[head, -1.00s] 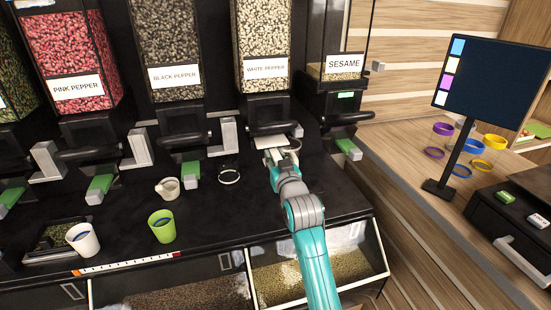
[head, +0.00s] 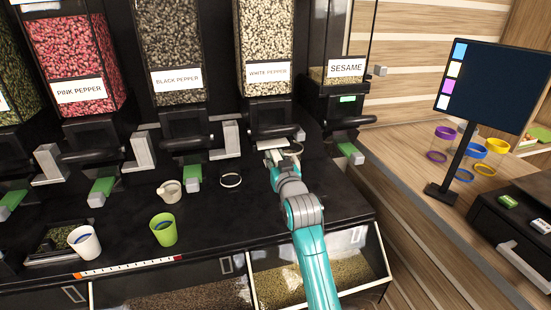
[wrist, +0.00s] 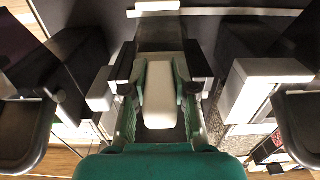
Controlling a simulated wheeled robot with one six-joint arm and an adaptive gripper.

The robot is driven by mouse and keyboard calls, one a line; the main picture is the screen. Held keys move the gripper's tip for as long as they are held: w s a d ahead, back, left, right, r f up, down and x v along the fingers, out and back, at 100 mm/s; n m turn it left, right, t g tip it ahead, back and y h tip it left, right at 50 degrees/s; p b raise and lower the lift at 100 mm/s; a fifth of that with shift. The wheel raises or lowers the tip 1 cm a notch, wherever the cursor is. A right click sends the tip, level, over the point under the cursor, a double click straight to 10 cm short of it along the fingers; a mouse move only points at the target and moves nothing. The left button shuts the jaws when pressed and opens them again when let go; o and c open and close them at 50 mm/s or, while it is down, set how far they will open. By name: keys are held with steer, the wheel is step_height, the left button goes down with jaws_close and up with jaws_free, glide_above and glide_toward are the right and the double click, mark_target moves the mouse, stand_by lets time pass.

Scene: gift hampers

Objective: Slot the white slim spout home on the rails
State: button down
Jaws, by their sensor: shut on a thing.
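The white slim spout (wrist: 161,95) is a pale, narrow block between the fingers in the wrist view. My gripper (wrist: 160,100) is shut on it. In the head view the white spout (head: 271,143) shows as a light strip under the white pepper dispenser (head: 268,118). My gripper (head: 280,160) is just in front of and below that dispenser's outlet. The rails are in shadow, and I cannot tell whether the spout is seated on them. A dark part lies just beyond the spout in the wrist view.
Neighbouring dispensers with green spouts (head: 192,172) stand left, and the sesame one (head: 345,95) stands right. A monitor (head: 485,85) stands right.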

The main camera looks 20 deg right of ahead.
steer(key=shift+w, duration=0.4)
stand_by(0.3)
steer(key=c, duration=0.8)
jaws_free()
steer(key=shift+c, duration=0.2)
